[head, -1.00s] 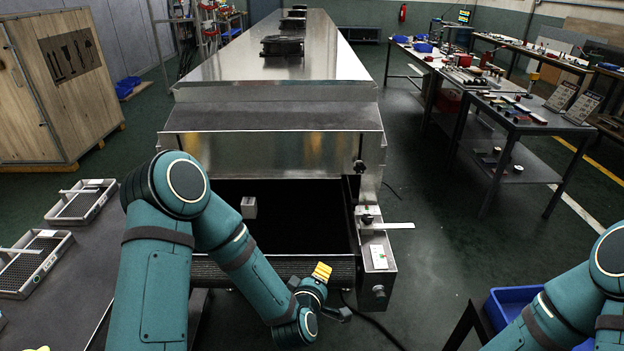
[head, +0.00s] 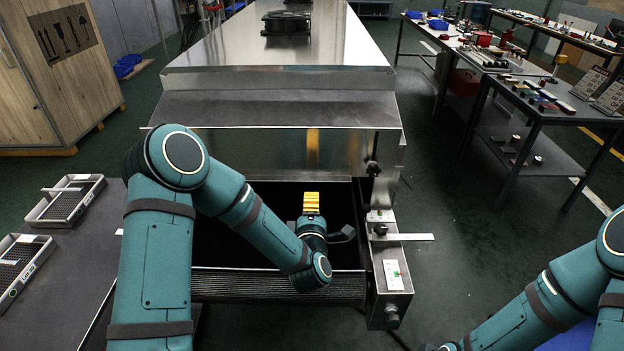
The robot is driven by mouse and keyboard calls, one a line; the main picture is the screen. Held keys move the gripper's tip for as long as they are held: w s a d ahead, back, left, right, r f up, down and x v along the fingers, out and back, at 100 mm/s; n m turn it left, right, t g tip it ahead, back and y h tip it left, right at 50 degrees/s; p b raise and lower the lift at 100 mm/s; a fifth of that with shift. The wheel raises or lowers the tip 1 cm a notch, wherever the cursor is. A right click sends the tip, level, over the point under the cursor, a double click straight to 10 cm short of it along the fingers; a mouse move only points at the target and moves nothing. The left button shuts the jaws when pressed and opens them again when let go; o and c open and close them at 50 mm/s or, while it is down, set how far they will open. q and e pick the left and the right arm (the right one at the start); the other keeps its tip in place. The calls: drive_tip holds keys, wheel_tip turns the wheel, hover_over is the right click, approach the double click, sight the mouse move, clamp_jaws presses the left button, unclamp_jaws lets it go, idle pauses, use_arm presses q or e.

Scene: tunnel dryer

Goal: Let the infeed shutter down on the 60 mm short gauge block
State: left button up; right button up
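The infeed shutter (head: 255,143) is a shiny metal plate under the dryer's hood. It is raised, and a dark opening (head: 345,200) shows below it. My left gripper (head: 311,212) is in front of the opening, with dark parts at its sides. A yellow ribbed piece (head: 311,203) shows at its end and reflects in the shutter. I cannot tell whether this piece is held or part of the gripper, nor whether the fingers are shut. No grey block shows now; my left forearm covers the opening's left part. My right arm is at lower right, its gripper out of view.
A black knob (head: 372,168) and a metal bar (head: 405,237) are right of the opening, above a control box (head: 392,275). Mesh trays (head: 68,200) lie on the left table (head: 75,265). Benches stand at right. The floor right of the dryer is clear.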

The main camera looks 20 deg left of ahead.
sight(312, 179)
use_arm(q)
drive_tip(key=x, duration=1)
drive_tip(key=shift+w+f+b, duration=0.1)
drive_tip(key=shift+w+b, duration=0.05)
drive_tip(key=shift+b, duration=0.15)
clamp_jaws()
